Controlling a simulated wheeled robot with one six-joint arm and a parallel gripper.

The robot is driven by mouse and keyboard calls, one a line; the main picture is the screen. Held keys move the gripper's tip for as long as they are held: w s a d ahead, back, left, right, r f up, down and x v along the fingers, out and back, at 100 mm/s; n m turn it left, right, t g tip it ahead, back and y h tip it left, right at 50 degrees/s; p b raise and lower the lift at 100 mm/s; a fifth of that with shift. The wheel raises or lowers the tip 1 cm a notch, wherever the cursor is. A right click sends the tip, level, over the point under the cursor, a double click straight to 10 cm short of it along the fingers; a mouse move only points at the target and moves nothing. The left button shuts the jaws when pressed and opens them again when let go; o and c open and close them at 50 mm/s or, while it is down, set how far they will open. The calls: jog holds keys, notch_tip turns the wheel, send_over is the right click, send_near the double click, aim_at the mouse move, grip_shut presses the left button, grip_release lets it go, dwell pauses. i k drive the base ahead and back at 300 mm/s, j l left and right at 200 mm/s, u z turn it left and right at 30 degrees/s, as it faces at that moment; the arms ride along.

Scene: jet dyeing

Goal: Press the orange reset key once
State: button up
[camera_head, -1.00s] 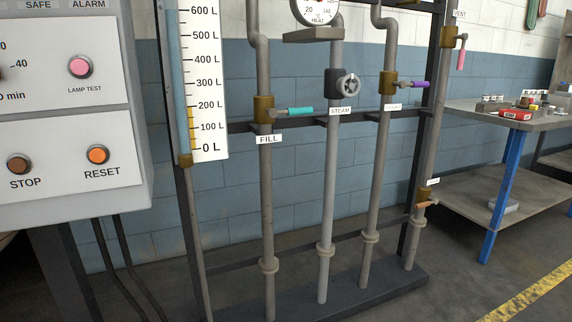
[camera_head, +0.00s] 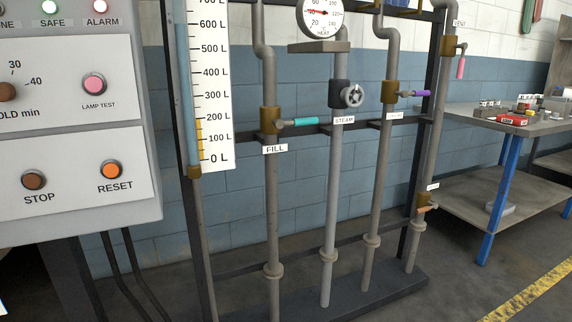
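The orange reset key (camera_head: 110,170) is a round button with a dark rim on the lower white plate of the grey control panel (camera_head: 150,205), at the left of the head view. The word RESET stands below it. The brown STOP button (camera_head: 34,180) is to its left on the same plate. The pink LAMP TEST button (camera_head: 94,84) is on the plate above. My gripper is not in view, and nothing touches the reset key.
Right of the panel stand a level gauge (camera_head: 213,100) and a rack of pipes with a teal FILL handle (camera_head: 305,121), a STEAM handwheel (camera_head: 352,95) and a purple handle (camera_head: 421,93). A workbench (camera_head: 470,113) with small items stands at the right. Cables hang below the panel.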

aim_at(111, 170)
jog(key=u, duration=1.95)
